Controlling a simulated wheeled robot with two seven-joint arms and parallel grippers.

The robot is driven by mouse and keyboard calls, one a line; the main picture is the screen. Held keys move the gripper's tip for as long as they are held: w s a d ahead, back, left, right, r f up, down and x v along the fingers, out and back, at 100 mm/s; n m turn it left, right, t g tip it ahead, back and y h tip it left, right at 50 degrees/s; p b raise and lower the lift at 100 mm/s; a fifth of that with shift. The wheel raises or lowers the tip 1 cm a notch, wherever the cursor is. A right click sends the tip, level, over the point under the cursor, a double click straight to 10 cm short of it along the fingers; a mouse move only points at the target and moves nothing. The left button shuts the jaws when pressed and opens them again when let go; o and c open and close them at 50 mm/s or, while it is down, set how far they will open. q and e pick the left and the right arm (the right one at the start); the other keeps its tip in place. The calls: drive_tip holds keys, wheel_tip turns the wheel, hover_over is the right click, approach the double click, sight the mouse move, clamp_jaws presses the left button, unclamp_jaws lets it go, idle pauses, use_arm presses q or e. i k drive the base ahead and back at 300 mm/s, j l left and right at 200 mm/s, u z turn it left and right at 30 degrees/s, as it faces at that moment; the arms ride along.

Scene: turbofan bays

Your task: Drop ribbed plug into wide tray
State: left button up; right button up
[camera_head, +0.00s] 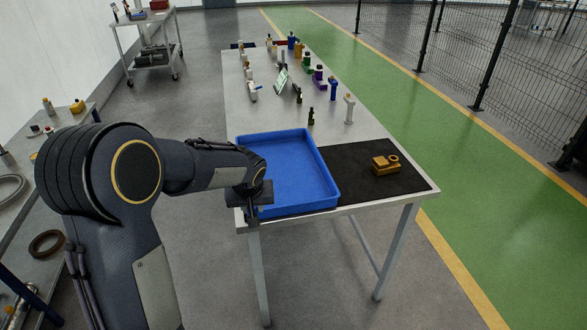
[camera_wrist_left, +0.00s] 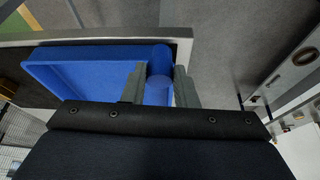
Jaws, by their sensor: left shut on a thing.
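The wide tray (camera_head: 300,178) is blue, shallow and open, at the near end of the table. Its visible floor is empty. It also shows in the left wrist view (camera_wrist_left: 85,66). My left gripper (camera_head: 252,212) is at the tray's near left corner. In the left wrist view its fingers (camera_wrist_left: 159,84) are shut on a blue rounded piece, the ribbed plug (camera_wrist_left: 159,60). Its ribs cannot be made out, and its colour blends with the tray behind it. The head view hides the plug behind my wrist. My right gripper is not in view.
A black mat (camera_head: 350,162) lies right of the tray with a brass-coloured block (camera_head: 385,164) on it. Several small bottles and fittings stand along the far part of the table (camera_head: 255,113). A side bench (camera_head: 60,130) with parts stands at the left.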

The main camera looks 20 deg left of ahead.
sight(281, 174)
drive_tip(key=i, duration=0.9)
